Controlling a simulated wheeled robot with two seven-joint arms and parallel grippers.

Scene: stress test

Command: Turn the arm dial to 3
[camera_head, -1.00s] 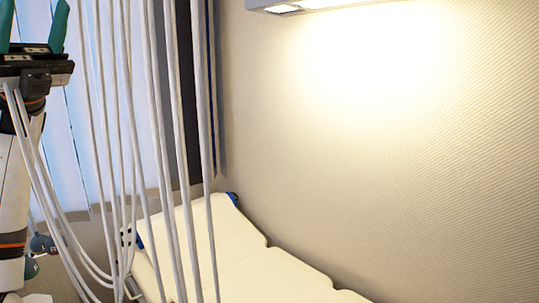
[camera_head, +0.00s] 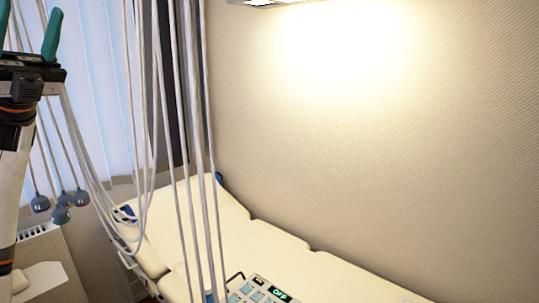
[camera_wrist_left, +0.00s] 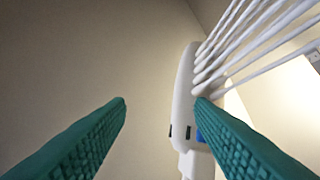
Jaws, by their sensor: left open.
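My left gripper (camera_head: 30,18) is raised at the upper left of the head view, its green fingers pointing up. In the left wrist view the gripper (camera_wrist_left: 160,103) is open, with nothing between its fingers. A white rounded device (camera_wrist_left: 186,95) with a fan of white cables shows behind the right finger, which partly covers it. I cannot make out a dial labelled for the arm. A control panel (camera_head: 258,291) with light-blue buttons and a small display reading "OFF" is at the bottom of the head view, cut off by the edge. My right gripper is out of view.
Several white cables (camera_head: 182,130) hang down in front of the cream examination couch (camera_head: 195,220). Grey bulbs (camera_head: 62,214) on leads hang at the left, above a pale cabinet (camera_head: 48,250). A lit lamp (camera_head: 262,2) is on the right wall.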

